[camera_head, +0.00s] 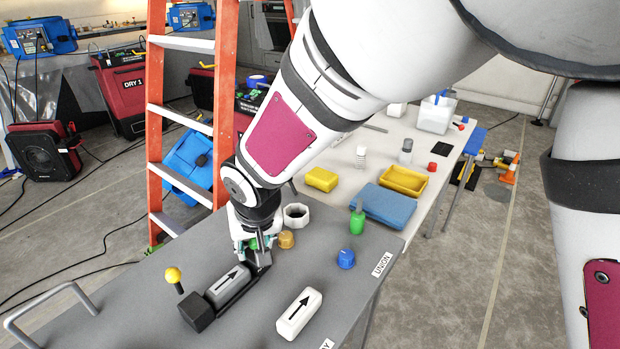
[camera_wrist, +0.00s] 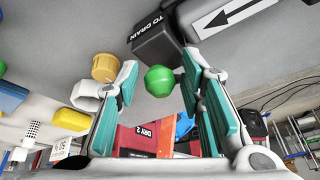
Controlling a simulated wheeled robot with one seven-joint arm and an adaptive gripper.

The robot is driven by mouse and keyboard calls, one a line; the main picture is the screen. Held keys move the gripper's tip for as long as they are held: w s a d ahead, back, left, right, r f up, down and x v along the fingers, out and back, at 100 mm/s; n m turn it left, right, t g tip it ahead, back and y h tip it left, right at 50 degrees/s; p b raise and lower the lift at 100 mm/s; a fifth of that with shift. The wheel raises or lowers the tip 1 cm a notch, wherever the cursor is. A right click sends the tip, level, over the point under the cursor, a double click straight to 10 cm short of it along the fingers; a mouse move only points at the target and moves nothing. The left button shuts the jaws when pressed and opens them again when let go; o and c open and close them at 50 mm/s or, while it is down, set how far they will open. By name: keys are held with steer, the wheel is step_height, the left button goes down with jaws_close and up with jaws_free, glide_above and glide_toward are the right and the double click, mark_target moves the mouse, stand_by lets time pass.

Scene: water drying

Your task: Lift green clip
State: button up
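A green rounded piece (camera_wrist: 160,81) is between the fingers of my gripper (camera_wrist: 160,72) in the wrist view, with a gap on each side. My gripper is open, its teal finger pads apart. In the head view my gripper (camera_head: 250,243) is low over the grey table, and the green piece (camera_head: 254,243) is mostly hidden by it. A second green item (camera_head: 357,222), upright with a thin top, stands to the right near the blue case. I cannot tell from shape which green item is the clip.
A black fitting with a grey arrow block (camera_head: 228,286) is close in front of my gripper. A tan cap (camera_head: 286,239), white ring (camera_head: 297,215), blue knob (camera_head: 346,259) and white arrow block (camera_head: 299,314) are nearby on the grey table (camera_head: 330,280).

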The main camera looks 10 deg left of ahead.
jaws_close()
steer(key=shift+d, duration=0.15)
